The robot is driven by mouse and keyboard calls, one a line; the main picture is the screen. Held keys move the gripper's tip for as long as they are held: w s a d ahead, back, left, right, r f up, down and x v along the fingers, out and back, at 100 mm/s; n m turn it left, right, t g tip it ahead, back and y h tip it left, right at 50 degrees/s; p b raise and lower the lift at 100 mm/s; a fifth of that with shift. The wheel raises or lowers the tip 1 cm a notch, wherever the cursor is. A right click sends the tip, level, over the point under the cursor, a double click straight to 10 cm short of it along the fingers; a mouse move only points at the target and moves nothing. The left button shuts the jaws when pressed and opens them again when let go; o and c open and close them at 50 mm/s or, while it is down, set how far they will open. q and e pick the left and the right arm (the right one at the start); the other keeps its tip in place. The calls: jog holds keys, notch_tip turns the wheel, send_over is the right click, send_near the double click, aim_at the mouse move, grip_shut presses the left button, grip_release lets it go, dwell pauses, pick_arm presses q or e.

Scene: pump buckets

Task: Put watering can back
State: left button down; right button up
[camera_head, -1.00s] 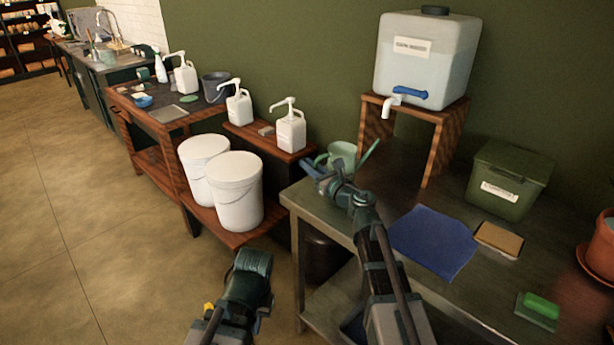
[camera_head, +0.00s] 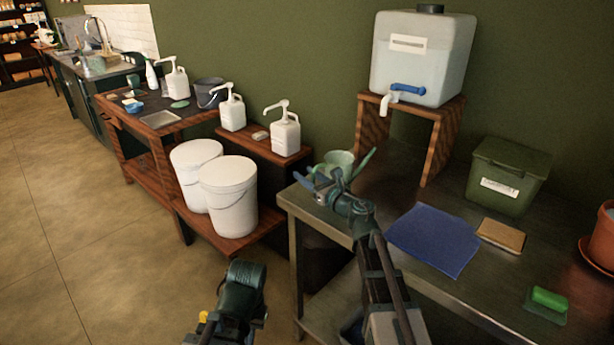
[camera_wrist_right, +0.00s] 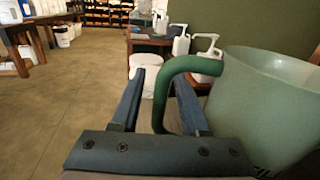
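The green watering can (camera_head: 340,160) stands near the left end of the metal table, with its spout pointing up to the right. In the right wrist view its pale green body (camera_wrist_right: 268,110) fills the right side. Its dark green curved handle (camera_wrist_right: 196,64) passes between my fingers. My right gripper (camera_head: 314,176) is at the can's handle side. In the right wrist view its two fingers (camera_wrist_right: 160,88) are spread apart, with the handle between them and nearer the right finger. The can's base is hidden. Part of my left arm shows low in the head view, but its fingers do not.
On the metal table (camera_head: 402,288) are a blue cloth (camera_head: 433,239), a sponge (camera_head: 501,236), a green bin (camera_head: 508,176) and a brush (camera_head: 547,302). A water tank (camera_head: 422,58) stands on a wooden stand (camera_head: 439,140). White buckets (camera_head: 229,197) and pump bottles (camera_head: 285,130) are left.

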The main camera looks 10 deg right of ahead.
aim_at(345, 173)
jog(key=shift+s+r, duration=0.15)
jog(key=shift+r, duration=0.05)
jog(key=v, duration=1.1)
jog(key=shift+s+d, duration=0.2)
jog(key=shift+s, duration=0.15)
